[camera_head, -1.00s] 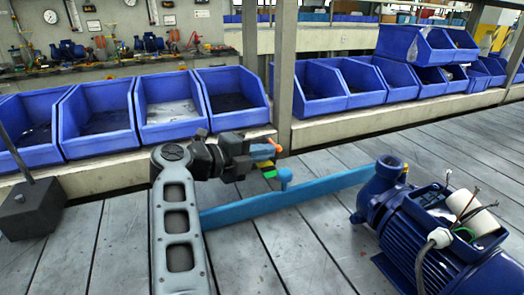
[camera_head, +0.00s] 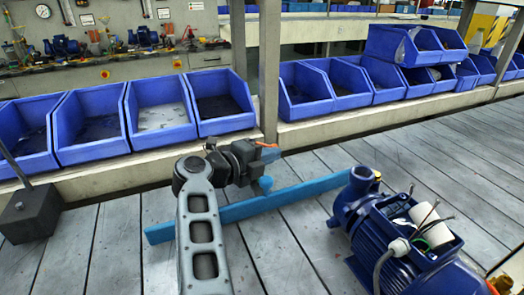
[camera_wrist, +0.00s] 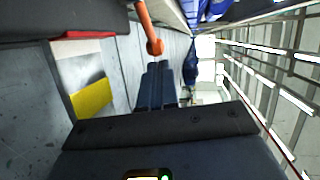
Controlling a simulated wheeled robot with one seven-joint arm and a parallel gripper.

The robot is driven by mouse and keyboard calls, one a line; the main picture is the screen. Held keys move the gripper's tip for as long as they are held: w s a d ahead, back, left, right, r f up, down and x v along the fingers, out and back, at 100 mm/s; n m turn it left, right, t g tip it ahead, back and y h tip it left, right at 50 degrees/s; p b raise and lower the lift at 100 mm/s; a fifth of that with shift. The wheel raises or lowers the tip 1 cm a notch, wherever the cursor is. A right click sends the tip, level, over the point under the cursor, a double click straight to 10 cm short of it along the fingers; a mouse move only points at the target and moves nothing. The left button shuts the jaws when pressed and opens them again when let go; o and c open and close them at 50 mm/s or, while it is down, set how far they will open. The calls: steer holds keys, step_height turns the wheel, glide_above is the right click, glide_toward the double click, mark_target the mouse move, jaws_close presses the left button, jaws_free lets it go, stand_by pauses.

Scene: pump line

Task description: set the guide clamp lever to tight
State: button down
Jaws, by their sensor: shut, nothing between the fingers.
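The guide clamp lever (camera_head: 267,145) is orange and shows only as a thin piece beyond my gripper in the head view. In the wrist view the lever (camera_wrist: 148,28) runs down from the top edge to a rounded end just beyond my fingertips. My gripper (camera_wrist: 157,68) is shut and empty; I cannot tell whether it touches the lever. A plate with red, pale and yellow areas (camera_wrist: 90,98) lies left of the fingers. The blue guide rail (camera_head: 300,191) runs across the bench below my gripper (camera_head: 262,154), with a blue knob (camera_head: 264,185) at it.
A blue pump (camera_head: 385,215) with exposed wires stands at the rail's right end. Blue bins (camera_head: 160,110) line the back of the bench. A dark block with a rod (camera_head: 30,213) stands at the left. The slatted bench top in front of the rail is mostly clear.

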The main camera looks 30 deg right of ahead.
steer(key=shift+w+d+r+p, duration=0.1)
steer(key=shift+d+r+p, duration=0.05)
steer(key=shift+d+p, duration=0.4)
steer(key=shift+w+d+r+p, duration=0.1)
steer(key=shift+d+p, duration=0.35)
steer(key=shift+p, duration=0.1)
steer(key=shift+w+d+n+t+y+p, duration=0.15)
steer(key=shift+d+n+t+p, duration=0.2)
steer(key=shift+t, duration=0.2)
steer(key=shift+w+d+n+t+y+p, duration=0.1)
steer(key=shift+d+n+t+y+p, duration=0.1)
steer(key=shift+n+t+p, duration=0.25)
steer(key=shift+w+d+f+p, duration=0.25)
steer(key=shift+w+d+p, duration=0.15)
steer(key=shift+w+d, duration=0.2)
steer(key=shift+s, duration=0.1)
